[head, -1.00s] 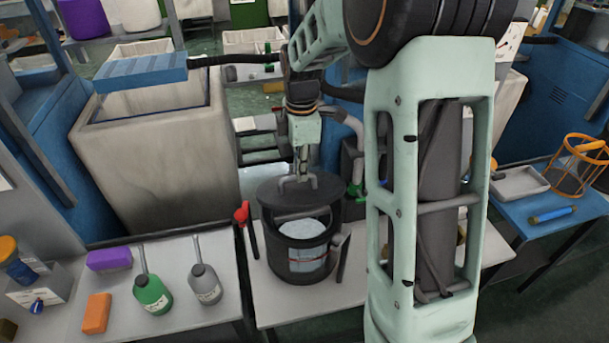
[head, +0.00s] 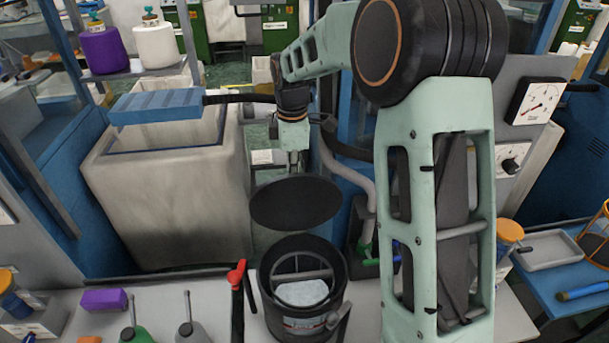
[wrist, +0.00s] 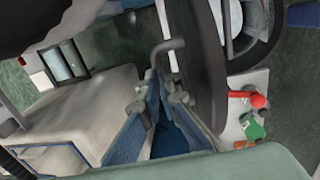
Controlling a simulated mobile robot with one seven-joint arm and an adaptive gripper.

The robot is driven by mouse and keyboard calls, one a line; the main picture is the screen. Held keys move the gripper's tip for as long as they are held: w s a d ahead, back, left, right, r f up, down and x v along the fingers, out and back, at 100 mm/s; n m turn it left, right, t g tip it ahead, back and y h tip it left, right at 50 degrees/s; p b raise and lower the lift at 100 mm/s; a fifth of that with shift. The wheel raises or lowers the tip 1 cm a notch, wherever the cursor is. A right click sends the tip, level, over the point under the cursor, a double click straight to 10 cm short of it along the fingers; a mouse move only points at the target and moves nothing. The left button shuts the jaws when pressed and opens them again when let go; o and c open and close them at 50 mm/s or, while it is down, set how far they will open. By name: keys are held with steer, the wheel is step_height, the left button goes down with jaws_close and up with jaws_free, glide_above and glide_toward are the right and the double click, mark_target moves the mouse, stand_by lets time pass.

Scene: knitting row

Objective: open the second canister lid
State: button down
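The dark round lid (head: 296,205) is off the black canister (head: 262,290), a little above and behind its rim. Its plain face shows in the head view, where its handle is hidden. The canister is open, with an inner bar and something pale inside. In the wrist view the lid (wrist: 207,75) appears nearly edge-on, its bent grey handle (wrist: 172,46) towards my gripper and the canister rim (wrist: 268,45) on its far side. My gripper (wrist: 157,92) appears closed around the end of this handle.
A red-handled lever (head: 237,275) stands left of the canister. A large pale bin (head: 165,205) is behind left, with a blue paddle (head: 155,107) above it. A purple block (head: 104,299) lies on the left table. A grey tray (head: 548,250) is at right.

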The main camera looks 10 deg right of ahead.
steer(key=c, duration=2.7)
jaws_free()
step_height(320, 180, down, 2)
steer(key=shift+s+d+f+g, duration=0.15)
steer(key=shift+g, duration=0.15)
steer(key=shift+o, duration=1.4)
steer(key=shift+d+f, duration=0.1)
steer(key=shift+f, duration=0.05)
steer(key=o, duration=0.4)
steer(key=shift+s+a+r, duration=0.2)
steer(key=shift+s, duration=0.05)
steer(key=shift+w+f, duration=0.1)
steer(key=shift+w, duration=0.25)
steer(key=shift+r, duration=0.25)
steer(key=w+r+p, duration=0.4)
steer(key=w+r, duration=0.1)
steer(key=w, duration=0.6)
steer(key=shift+r, duration=0.3)
